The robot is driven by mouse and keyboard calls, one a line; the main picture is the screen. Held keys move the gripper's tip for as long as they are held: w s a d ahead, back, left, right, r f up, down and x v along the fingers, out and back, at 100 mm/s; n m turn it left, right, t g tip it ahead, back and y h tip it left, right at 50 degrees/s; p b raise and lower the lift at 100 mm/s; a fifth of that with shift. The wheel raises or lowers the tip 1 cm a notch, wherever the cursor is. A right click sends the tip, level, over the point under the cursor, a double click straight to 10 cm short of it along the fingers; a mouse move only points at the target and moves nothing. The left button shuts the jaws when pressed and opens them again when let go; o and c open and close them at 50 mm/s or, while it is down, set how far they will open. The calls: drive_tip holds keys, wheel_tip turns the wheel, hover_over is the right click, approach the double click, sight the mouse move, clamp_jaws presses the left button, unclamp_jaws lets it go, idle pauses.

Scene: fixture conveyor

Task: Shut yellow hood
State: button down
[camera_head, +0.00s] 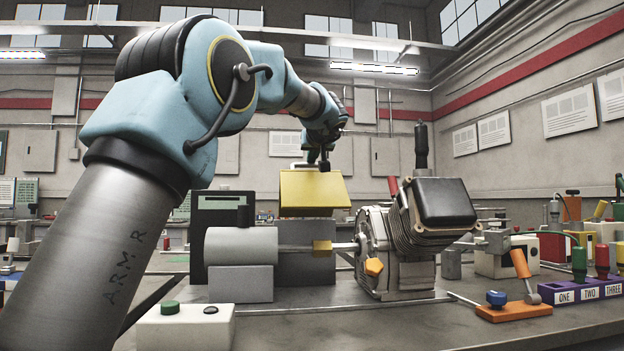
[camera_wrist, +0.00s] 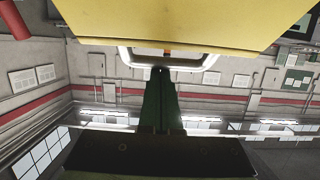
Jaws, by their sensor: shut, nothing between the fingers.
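The yellow hood (camera_head: 313,190) sits on top of a grey block behind the shaft assembly in the head view, its broad yellow face sloping toward me. How far it stands open is hard to tell. In the wrist view the hood (camera_wrist: 170,22) fills the top, with a pale looped handle (camera_wrist: 120,58) along its edge. My gripper (camera_head: 325,165) is at the hood's upper edge in the head view. In the wrist view its dark green fingers (camera_wrist: 160,72) are together, empty, with their tips at the handle bar. Whether they touch it is unclear.
A grey cylinder (camera_head: 240,245) and a finned engine (camera_head: 400,240) with a black top stand in front of and beside the hood. A button box (camera_head: 185,325), an orange lever base (camera_head: 513,311) and a purple labelled rack (camera_head: 580,291) are on the bench (camera_head: 380,325).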

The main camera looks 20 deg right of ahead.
sight(317, 186)
drive_tip(key=shift+s+a+f+t+b, duration=0.2)
drive_tip(key=shift+s+f+t+b, duration=0.5)
drive_tip(key=shift+b, duration=2.15)
drive_tip(key=shift+s+a+f+t+b, duration=0.25)
drive_tip(key=shift+s+f+b, duration=0.65)
drive_tip(key=shift+b, duration=1.9)
drive_tip(key=s+f+t+b, duration=0.1)
drive_tip(key=b, duration=0.4)
drive_tip(key=s+f+t+h+b, duration=0.1)
drive_tip(key=f+b, duration=0.1)
drive_tip(key=b, duration=0.4)
drive_tip(key=shift+s+a+f+t, duration=0.1)
drive_tip(key=shift+s+a+t, duration=0.1)
drive_tip(key=shift+s+t, duration=0.05)
drive_tip(key=f+b, duration=0.1)
drive_tip(key=b, duration=0.1)
drive_tip(key=s+f+b, duration=0.1)
drive_tip(key=b, duration=0.2)
drive_tip(key=shift+s+a, duration=0.2)
drive_tip(key=shift+a, duration=0.05)
drive_tip(key=f+b, duration=0.1)
drive_tip(key=b, duration=0.1)
drive_tip(key=s+f+b, duration=0.1)
drive_tip(key=f+b, duration=0.1)
drive_tip(key=b, duration=0.1)
drive_tip(key=shift+s+a+f+b, duration=0.2)
drive_tip(key=shift+s+f+b, duration=0.1)
drive_tip(key=shift+b, duration=0.05)
drive_tip(key=shift+r, duration=0.25)
